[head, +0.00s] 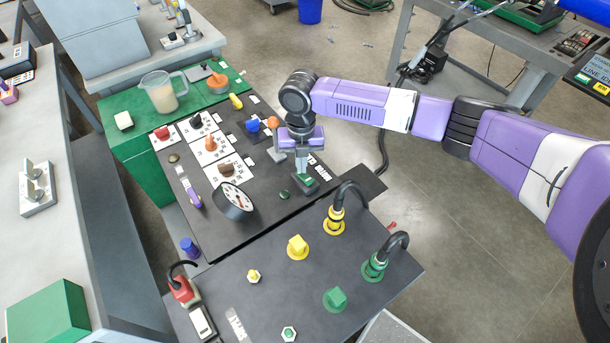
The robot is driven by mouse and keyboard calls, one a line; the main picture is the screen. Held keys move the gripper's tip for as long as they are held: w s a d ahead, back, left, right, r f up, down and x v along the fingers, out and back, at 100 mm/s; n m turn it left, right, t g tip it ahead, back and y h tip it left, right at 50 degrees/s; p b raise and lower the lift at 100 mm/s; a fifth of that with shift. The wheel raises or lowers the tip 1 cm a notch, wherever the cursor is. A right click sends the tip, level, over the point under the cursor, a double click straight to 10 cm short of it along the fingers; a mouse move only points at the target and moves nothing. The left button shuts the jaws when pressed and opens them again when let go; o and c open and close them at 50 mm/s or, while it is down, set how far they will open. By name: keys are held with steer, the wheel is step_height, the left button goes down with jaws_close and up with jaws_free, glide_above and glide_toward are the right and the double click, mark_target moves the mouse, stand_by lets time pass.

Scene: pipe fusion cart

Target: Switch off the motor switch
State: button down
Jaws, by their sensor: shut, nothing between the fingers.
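My gripper (302,170) points down over the right side of the black control panel (262,205). Its fingers are together with nothing between them. Directly below the fingertips is a small green switch (306,181) in a dark housing. I cannot tell whether the fingertips touch it or which way it is set. White lettering beside it is partly covered by my gripper, and I cannot read a motor label. A small round green button (284,194) lies to the left of this switch.
A round gauge (233,201) rises from the panel. Coloured knobs sit on white cards further back. A front panel holds yellow (298,247) and green (335,299) knobs and cable plugs. Open floor lies to the right.

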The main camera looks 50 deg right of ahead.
step_height(320, 180, up, 6)
steer(key=p, duration=0.4)
steer(key=shift+r+p, duration=0.2)
steer(key=shift+p, duration=0.1)
stand_by(0.5)
